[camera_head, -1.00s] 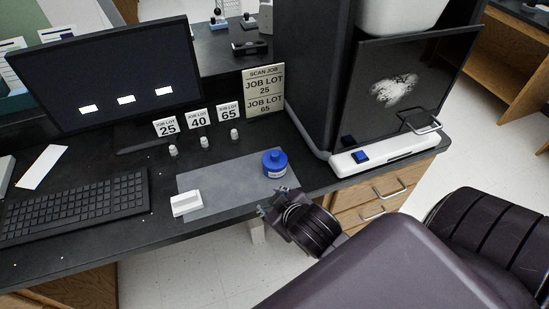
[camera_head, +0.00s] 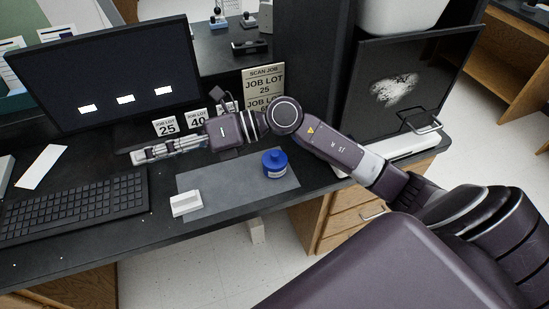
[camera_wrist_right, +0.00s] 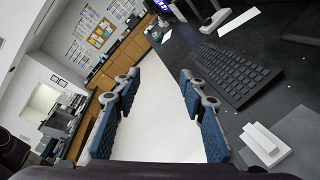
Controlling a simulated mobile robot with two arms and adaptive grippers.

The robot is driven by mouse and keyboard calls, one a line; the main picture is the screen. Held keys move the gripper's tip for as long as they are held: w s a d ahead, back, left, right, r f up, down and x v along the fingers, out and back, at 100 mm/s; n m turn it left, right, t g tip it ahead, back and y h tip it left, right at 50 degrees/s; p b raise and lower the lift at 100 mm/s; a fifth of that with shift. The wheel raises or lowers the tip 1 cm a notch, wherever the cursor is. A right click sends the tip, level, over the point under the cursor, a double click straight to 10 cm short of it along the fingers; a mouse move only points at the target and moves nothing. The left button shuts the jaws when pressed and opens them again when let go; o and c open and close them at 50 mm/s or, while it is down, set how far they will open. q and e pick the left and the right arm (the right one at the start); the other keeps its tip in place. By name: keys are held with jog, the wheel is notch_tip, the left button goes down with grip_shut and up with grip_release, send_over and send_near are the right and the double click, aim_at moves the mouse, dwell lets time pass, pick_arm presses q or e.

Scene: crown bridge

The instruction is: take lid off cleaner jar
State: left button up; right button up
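The blue cleaner jar (camera_head: 275,168) with a white label stands upright on the grey mat (camera_head: 232,186), its blue lid (camera_head: 273,155) on top. My right gripper (camera_head: 138,156) reaches in from the right, passing behind the jar, and points left near the foot of the monitor, well away from the jar. In the right wrist view my right gripper (camera_wrist_right: 158,92) has its blue-padded fingers wide apart with nothing between them. My left gripper is in no view.
A white block (camera_head: 186,204) lies on the mat's front left corner; the keyboard (camera_head: 75,207) and monitor (camera_head: 105,75) are to the left. Job-lot signs (camera_head: 166,127) stand behind my gripper. A large dark machine with a glass front (camera_head: 410,85) stands right.

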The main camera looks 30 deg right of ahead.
jog(key=d+f+n+g+h, duration=0.2)
jog(key=d+f+h, duration=0.4)
jog(key=d+f, duration=0.2)
jog(key=g+h, duration=0.2)
jog(key=h, duration=0.6)
send_over(275, 153)
jog(key=s+d, duration=0.1)
notch_tip(275, 153, down, 3)
jog(key=shift+h, duration=0.3)
jog(key=f, duration=0.2)
jog(key=f+p, duration=0.1)
jog(key=f, duration=0.1)
jog(key=a+f+p, duration=0.1)
jog(key=f, duration=0.1)
jog(key=shift+w+f, duration=0.1)
jog(key=shift+w, duration=0.15)
jog(key=shift+w+f, duration=0.15)
jog(key=shift+f, duration=0.45)
grip_shut()
jog(key=shift+r, duration=0.15)
